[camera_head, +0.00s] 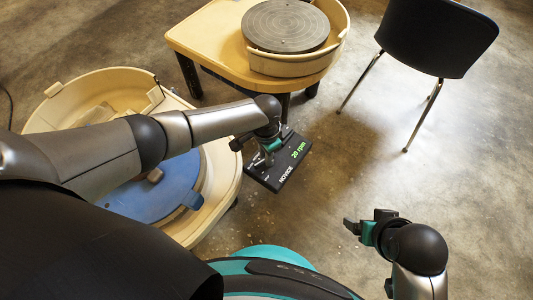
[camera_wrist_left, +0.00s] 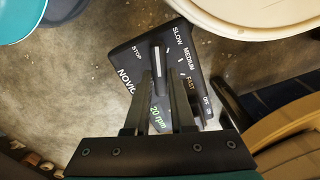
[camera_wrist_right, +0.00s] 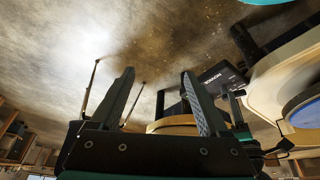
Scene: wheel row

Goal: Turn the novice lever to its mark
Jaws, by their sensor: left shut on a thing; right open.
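The novice control box (camera_head: 291,172) is a black panel with a green "20 rpm" readout, beside the near pottery wheel. It also shows in the left wrist view (camera_wrist_left: 127,55), with STOP, SLOW, MEDIUM and FAST labels and an OFF/ON switch. The lever (camera_wrist_left: 157,62) is a slim bar with a pale stripe, pointing up in that view between STOP and SLOW. My left gripper (camera_wrist_left: 159,76) is shut on the lever; in the head view it (camera_head: 268,152) is over the box. My right gripper (camera_head: 360,230) is open and empty, apart from the box.
The near wheel has a cream basin (camera_head: 228,178) and a blue disc (camera_head: 150,200), partly hidden by my left arm. Another wheel with a grey disc (camera_head: 286,26) stands behind. A dark chair (camera_head: 436,36) is at the upper right. Floor between chair and right gripper is clear.

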